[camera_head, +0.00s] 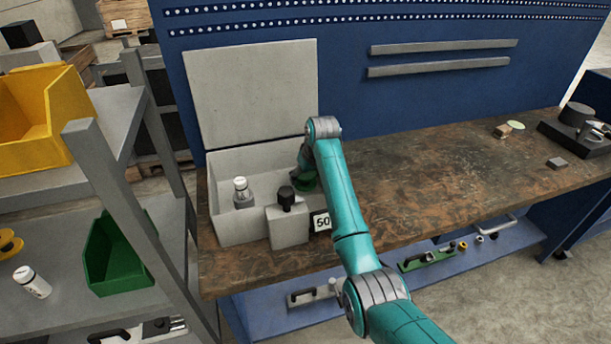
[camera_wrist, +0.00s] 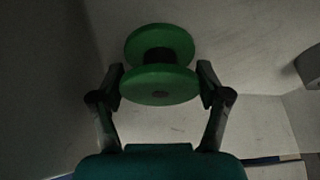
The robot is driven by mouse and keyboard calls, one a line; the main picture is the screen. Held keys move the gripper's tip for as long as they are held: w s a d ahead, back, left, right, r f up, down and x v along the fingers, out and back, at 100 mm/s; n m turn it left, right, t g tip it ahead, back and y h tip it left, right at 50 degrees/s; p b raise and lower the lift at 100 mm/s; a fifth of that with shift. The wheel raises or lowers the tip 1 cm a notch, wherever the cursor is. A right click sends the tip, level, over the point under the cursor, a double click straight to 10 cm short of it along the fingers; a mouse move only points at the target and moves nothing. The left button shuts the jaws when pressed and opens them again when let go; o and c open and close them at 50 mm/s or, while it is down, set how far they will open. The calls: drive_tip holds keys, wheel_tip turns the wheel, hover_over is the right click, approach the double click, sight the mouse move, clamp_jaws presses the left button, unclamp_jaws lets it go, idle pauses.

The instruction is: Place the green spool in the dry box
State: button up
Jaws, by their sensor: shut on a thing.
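The green spool (camera_wrist: 159,82) is between the fingers of my gripper (camera_wrist: 160,88) in the wrist view, held by its near flange. In the head view a bit of the green spool (camera_head: 308,186) shows beside my arm, inside the open light-grey dry box (camera_head: 240,226). The box's lid (camera_head: 250,92) stands raised at the back. My gripper (camera_head: 303,172) is low within the box's right part, largely hidden by my arm. Whether the spool touches the box floor cannot be told.
A white-capped jar (camera_head: 242,193) stands in the box's left part. A grey block with a black knob (camera_head: 288,222) and a "50" label (camera_head: 321,222) stand at the box's front. The brown bench top (camera_head: 430,180) is largely clear to the right. A grey shelf post (camera_head: 120,200) rises at left.

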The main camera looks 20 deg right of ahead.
drive_tip(key=o, duration=0.9)
drive_tip(key=shift+f, duration=0.1)
drive_tip(key=v, duration=1.2)
drive_tip(key=shift+w, duration=0.1)
